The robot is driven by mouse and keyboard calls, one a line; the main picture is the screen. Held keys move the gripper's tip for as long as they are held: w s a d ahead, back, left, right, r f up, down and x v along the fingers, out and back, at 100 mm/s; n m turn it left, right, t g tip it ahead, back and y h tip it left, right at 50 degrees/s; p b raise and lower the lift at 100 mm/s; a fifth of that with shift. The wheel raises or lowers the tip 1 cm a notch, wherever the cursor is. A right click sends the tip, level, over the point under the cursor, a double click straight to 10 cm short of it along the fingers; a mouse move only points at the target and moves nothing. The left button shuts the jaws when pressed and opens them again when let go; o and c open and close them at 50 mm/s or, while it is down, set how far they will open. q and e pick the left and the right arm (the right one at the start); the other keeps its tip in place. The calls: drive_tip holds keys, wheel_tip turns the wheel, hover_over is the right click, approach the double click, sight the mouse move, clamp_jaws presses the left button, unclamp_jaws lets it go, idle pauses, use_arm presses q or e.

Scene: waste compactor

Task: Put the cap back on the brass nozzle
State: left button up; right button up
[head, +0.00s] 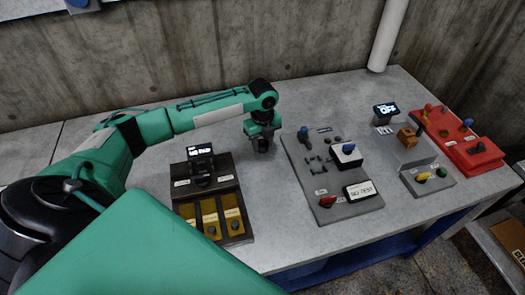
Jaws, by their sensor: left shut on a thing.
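My left gripper (262,147) points down over the bare table between the dark panel and the grey panel. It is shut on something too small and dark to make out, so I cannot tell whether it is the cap. I cannot pick out the brass nozzle for certain. A brass-brown block (407,136) sits on a grey box (412,153) at the right, well apart from the gripper. My right gripper is not in view.
The grey panel (312,188) carries a blue knob, a red handle and small dark parts. The dark panel (242,232) has yellow plates and a small screen. A red panel (486,159) stands far right. A white pipe (388,35) rises behind the table (290,235).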

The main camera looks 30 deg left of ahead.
sight(264, 145)
use_arm(q)
wheel_tip(264, 145, up, 16)
drive_tip(key=b, duration=0.2)
drive_tip(key=shift+f, duration=0.2)
drive_tip(key=s+d+f+n, duration=0.4)
drive_tip(key=s+d+n, duration=0.2)
drive_tip(key=n, duration=0.5)
drive_tip(key=s+d+f+n, duration=0.5)
drive_tip(key=s+d+n, duration=0.2)
drive_tip(key=n, duration=0.5)
drive_tip(key=shift+s+d+f, duration=0.2)
drive_tip(key=shift+d+f, duration=0.1)
drive_tip(key=shift+d, duration=0.75)
